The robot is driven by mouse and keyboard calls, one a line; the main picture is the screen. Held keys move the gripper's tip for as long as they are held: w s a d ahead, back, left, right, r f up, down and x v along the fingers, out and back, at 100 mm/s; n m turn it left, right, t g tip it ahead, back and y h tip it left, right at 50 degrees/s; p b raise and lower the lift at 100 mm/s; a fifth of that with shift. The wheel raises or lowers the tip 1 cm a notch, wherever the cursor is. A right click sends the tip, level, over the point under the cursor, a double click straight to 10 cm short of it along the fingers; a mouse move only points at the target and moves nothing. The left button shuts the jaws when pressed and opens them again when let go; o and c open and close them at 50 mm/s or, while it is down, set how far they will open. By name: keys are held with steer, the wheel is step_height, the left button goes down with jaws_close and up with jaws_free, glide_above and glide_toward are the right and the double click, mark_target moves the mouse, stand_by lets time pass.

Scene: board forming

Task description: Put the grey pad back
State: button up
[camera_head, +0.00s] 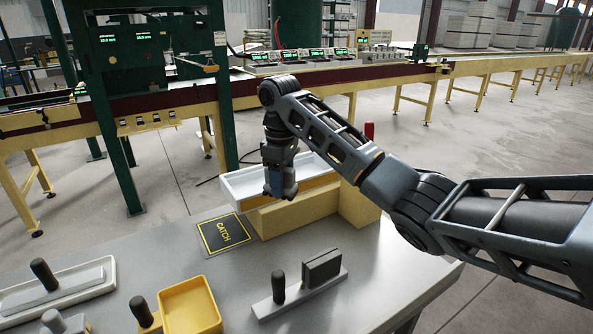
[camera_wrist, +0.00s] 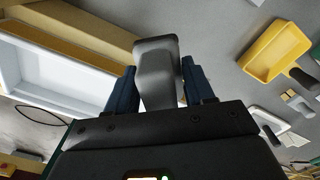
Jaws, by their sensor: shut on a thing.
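My gripper (camera_head: 280,190) hangs just in front of the white tray, above the beige block. In the wrist view its two blue fingers (camera_wrist: 160,90) are shut on a grey, round-edged piece (camera_wrist: 157,70), which looks like the grey pad. It sticks out past the fingertips; the head view hardly shows it. A dark grey slotted block (camera_head: 322,267) stands upright on a light grey base with a black knob, at the front middle of the table. I cannot tell whether it is a holder for the pad.
The white tray (camera_head: 232,190) and beige block (camera_head: 298,214) stand at the table's back edge. A black "CATCH" mat (camera_head: 225,235) lies left of the block. A yellow scoop (camera_head: 190,305) and a white tray with a trowel-like tool (camera_head: 60,290) are front left.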

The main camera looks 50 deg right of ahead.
steer(key=w+a+f+m, duration=0.2)
steer(key=a, duration=1)
steer(key=w+a+f+m, duration=0.1)
steer(key=a+f+m, duration=0.1)
steer(key=a, duration=1)
steer(key=shift+w+a+f, duration=0.35)
steer(key=shift+f, duration=0.15)
